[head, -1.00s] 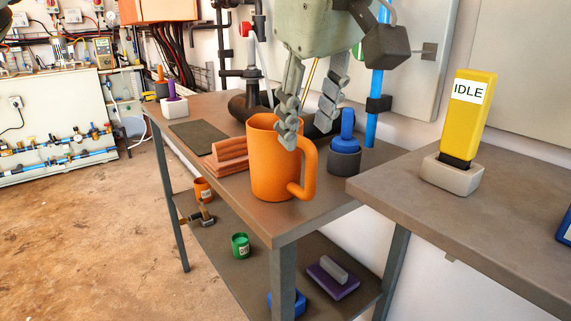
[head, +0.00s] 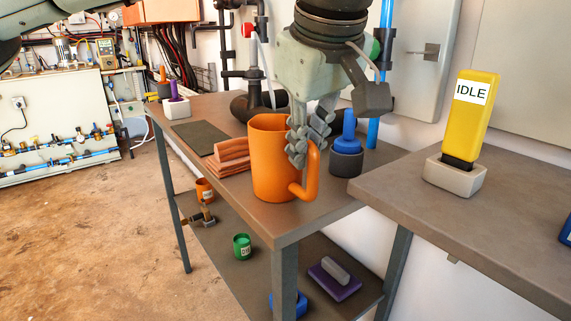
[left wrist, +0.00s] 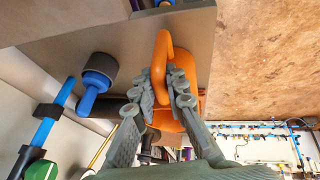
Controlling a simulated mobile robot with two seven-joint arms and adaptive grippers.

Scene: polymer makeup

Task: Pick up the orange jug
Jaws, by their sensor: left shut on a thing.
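The orange jug (head: 270,165) stands upright on the dark table (head: 285,226), with its handle to the right and toward the front. My left gripper (head: 304,147) reaches down from above at the jug's right side and is shut on the upper part of the handle. In the left wrist view, the two fingers (left wrist: 160,88) lie on either side of the orange handle (left wrist: 161,52). The jug's base appears to rest on the table. My right gripper is not in view.
A blue-handled tool in a dark round holder (head: 346,161) stands close right of the jug. Folded orange cloths (head: 231,158) lie left of it. A yellow IDLE block (head: 472,117) stands in a holder on the right table (head: 420,182). A wall and pipes are behind.

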